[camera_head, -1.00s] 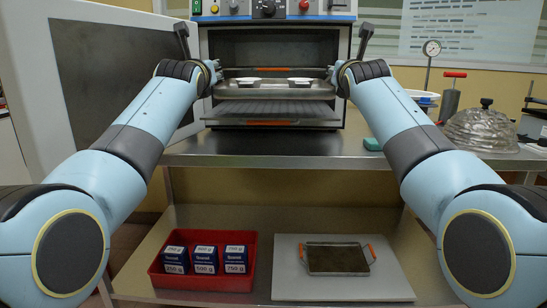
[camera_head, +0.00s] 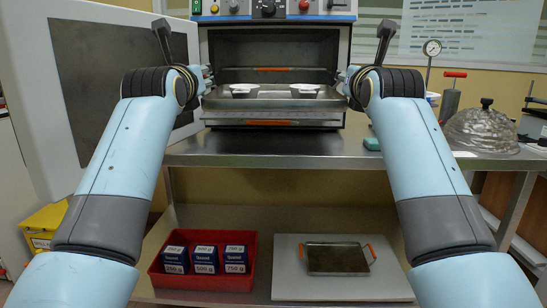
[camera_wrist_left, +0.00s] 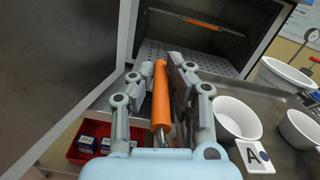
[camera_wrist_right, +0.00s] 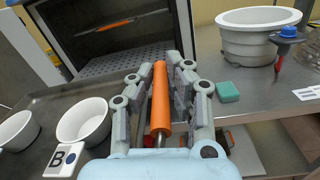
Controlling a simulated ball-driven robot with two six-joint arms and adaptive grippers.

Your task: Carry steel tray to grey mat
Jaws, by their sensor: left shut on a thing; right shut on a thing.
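The steel tray (camera_head: 272,104) is held level between my grippers in front of the open oven. My left gripper (camera_wrist_left: 160,85) is shut on its orange handle (camera_wrist_left: 161,105) in the left wrist view. My right gripper (camera_wrist_right: 160,85) is shut on the other orange handle (camera_wrist_right: 160,100) in the right wrist view. Two white cups stand on the tray, one (camera_wrist_left: 236,118) by a tag marked A, the other (camera_wrist_right: 84,121) by a tag marked B. A light grey mat (camera_head: 390,284) lies on the lower shelf, bearing a smaller tray (camera_head: 337,260) with orange handles.
The oven (camera_head: 275,48) has its door (camera_head: 95,90) swung open at left. A red bin (camera_head: 205,282) with several boxes is on the lower shelf. The steel table (camera_head: 260,148) holds a green block (camera_head: 372,144) and a glass dome (camera_head: 484,130) at right.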

